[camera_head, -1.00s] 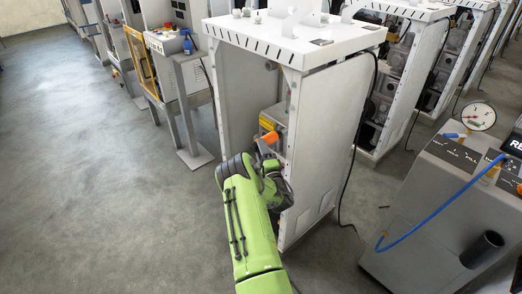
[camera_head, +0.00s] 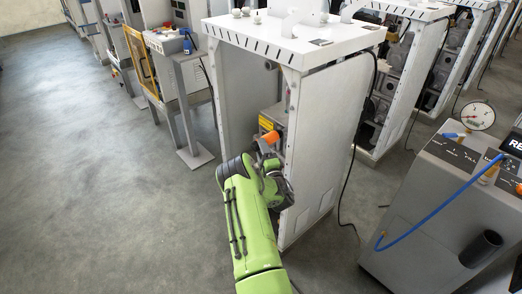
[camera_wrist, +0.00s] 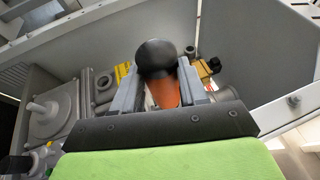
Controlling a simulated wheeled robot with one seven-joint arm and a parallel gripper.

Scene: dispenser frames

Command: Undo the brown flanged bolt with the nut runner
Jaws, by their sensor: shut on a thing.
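My gripper (camera_wrist: 160,90) is shut on the nut runner (camera_wrist: 165,92), an orange tool with a rounded black end, held between two grey fingers in the wrist view. In the head view the orange part of the nut runner (camera_head: 271,137) shows just beyond my green arm, inside the open side of the white dispenser frame (camera_head: 325,120). The far end of the tool is hidden behind its own body and my gripper. I cannot make out the brown flanged bolt in either view.
In the wrist view a grey housing with a round flange (camera_wrist: 50,110) lies left of the tool, and a yellow label (camera_wrist: 122,72) is behind it. A grey console (camera_head: 440,200) with a blue hose (camera_head: 432,214) stands at right. The floor at left is clear.

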